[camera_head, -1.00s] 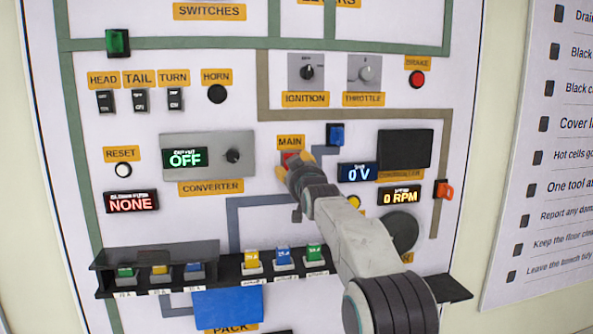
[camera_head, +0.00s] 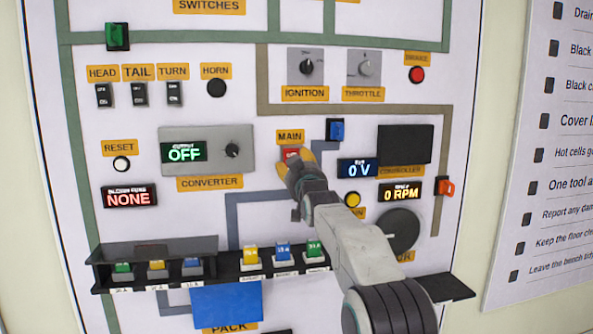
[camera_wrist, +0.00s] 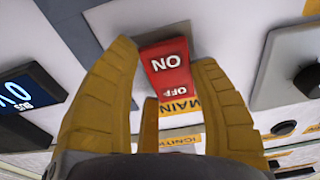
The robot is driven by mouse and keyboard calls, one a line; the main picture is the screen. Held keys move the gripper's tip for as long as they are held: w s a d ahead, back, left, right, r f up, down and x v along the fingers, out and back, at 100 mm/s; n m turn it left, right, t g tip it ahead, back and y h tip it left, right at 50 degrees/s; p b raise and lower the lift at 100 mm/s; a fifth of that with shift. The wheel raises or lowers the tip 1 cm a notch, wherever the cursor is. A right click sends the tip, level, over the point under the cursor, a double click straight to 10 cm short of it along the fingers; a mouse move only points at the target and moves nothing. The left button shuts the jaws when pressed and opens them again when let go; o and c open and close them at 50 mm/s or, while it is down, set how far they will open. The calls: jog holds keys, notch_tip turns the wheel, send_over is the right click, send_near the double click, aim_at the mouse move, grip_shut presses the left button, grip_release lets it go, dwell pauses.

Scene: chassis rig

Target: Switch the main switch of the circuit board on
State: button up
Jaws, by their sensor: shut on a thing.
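The main switch (camera_head: 291,155) is a red rocker under the orange MAIN label (camera_head: 290,137) on the white circuit board. In the wrist view the switch (camera_wrist: 166,68) shows its ON face broadly, and its OFF face is narrow and foreshortened. I cannot tell for certain which way it is set. My gripper (camera_head: 297,163) is at the switch, with its yellow fingers on either side of it. In the head view the gripper hides the switch's lower part.
The converter display (camera_head: 184,153) reads OFF, the voltage display (camera_head: 357,169) 0 V and the speed display (camera_head: 400,193) 0 RPM. A blue part (camera_head: 336,131) sits right of the MAIN label. A black fuse shelf (camera_head: 222,268) juts out below.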

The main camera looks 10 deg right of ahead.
jog(key=shift+a+r, duration=0.1)
jog(key=shift+r, duration=0.3)
jog(key=o, duration=1.2)
jog(key=shift+f, duration=0.25)
jog(key=shift+o, duration=0.2)
jog(key=shift+s, duration=0.1)
jog(key=s+f, duration=0.1)
jog(key=s, duration=1)
jog(key=shift+s+f, duration=0.2)
jog(key=shift+s, duration=0.15)
